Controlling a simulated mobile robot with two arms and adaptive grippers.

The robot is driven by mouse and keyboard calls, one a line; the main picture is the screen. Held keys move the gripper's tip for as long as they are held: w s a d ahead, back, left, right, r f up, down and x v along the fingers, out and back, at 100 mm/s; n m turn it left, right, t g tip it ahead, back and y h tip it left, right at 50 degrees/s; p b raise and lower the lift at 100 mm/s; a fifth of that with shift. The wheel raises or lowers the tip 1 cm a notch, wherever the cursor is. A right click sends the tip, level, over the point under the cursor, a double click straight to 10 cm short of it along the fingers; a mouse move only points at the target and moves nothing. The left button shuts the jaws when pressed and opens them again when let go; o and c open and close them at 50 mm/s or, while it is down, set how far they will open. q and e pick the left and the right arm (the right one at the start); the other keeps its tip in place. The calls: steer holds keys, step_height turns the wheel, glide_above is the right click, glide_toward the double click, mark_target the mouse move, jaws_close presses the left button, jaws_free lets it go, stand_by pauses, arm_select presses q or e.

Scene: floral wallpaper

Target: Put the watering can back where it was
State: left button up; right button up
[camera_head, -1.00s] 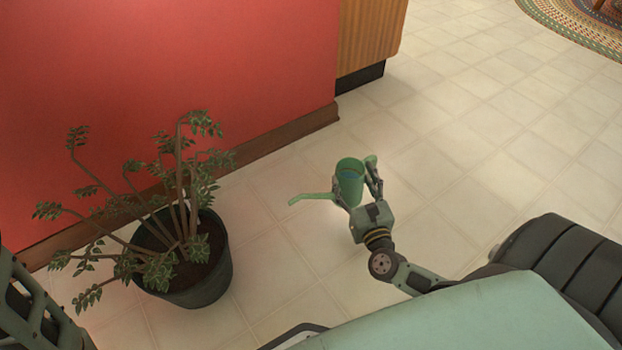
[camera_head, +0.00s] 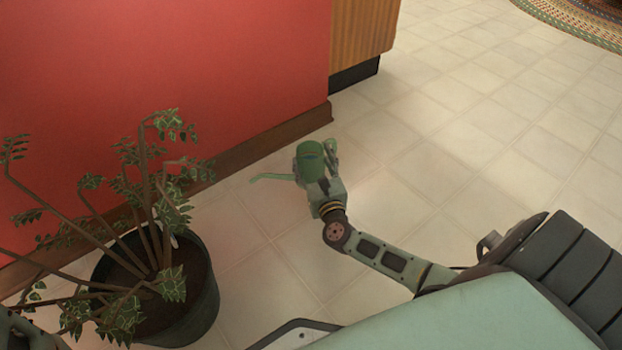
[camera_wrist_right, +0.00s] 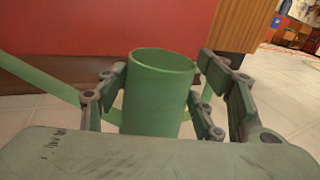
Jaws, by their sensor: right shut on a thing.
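The green watering can (camera_head: 310,160) is in my right gripper (camera_head: 322,172), near the red wall. Its thin spout points left in the head view. In the right wrist view the can (camera_wrist_right: 157,95) stands upright between the two fingers (camera_wrist_right: 165,100), which are shut on it, and the spout (camera_wrist_right: 40,78) runs off to the left. I cannot tell whether its base touches the floor. My left gripper is not in view; only a bit of my left arm shows at the lower left of the head view.
A potted plant (camera_head: 185,310) in a dark pot stands on the left, its branches spreading along the wall. The red wall (camera_head: 200,70) with a brown baseboard (camera_head: 270,140) lies behind the can. Tiled floor (camera_head: 450,170) is clear to the right, up to a braided rug (camera_head: 590,25).

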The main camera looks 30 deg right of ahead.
mark_target(313, 176)
steer(key=shift+w+f, duration=0.15)
steer(key=shift+w, duration=0.2)
step_height(313, 176, down, 4)
steer(key=b, duration=0.3)
steer(key=shift+b, duration=0.35)
steer(key=o, duration=1.8)
steer(key=shift+o, duration=0.2)
